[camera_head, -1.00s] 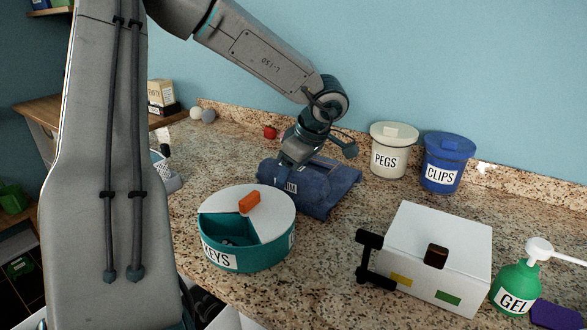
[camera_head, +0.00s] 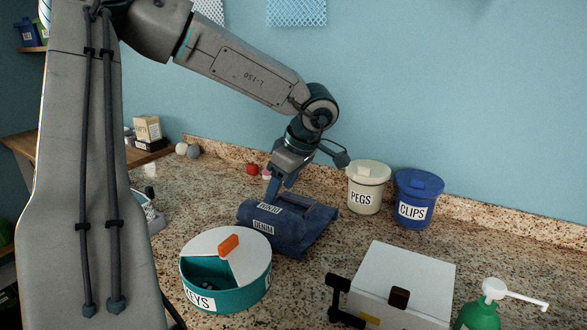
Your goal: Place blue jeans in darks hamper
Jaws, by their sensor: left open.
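The folded blue jeans (camera_head: 300,232) lie on the speckled counter as a dark blue bundle with pale labels, one reading DENIM. My left gripper (camera_head: 273,190) points down at the back left edge of the jeans. It is open, with its fingertips close to the fabric; whether they touch it cannot be told. The far finger is partly hidden. No darks hamper shows in this view. My right gripper is not in view.
A round teal KEYS box (camera_head: 240,292) stands in front of the jeans. A white box (camera_head: 405,275) with black handle is at front right. PEGS (camera_head: 366,190) and CLIPS (camera_head: 414,205) tubs stand behind right. A green pump bottle (camera_head: 480,316) is at the lower right.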

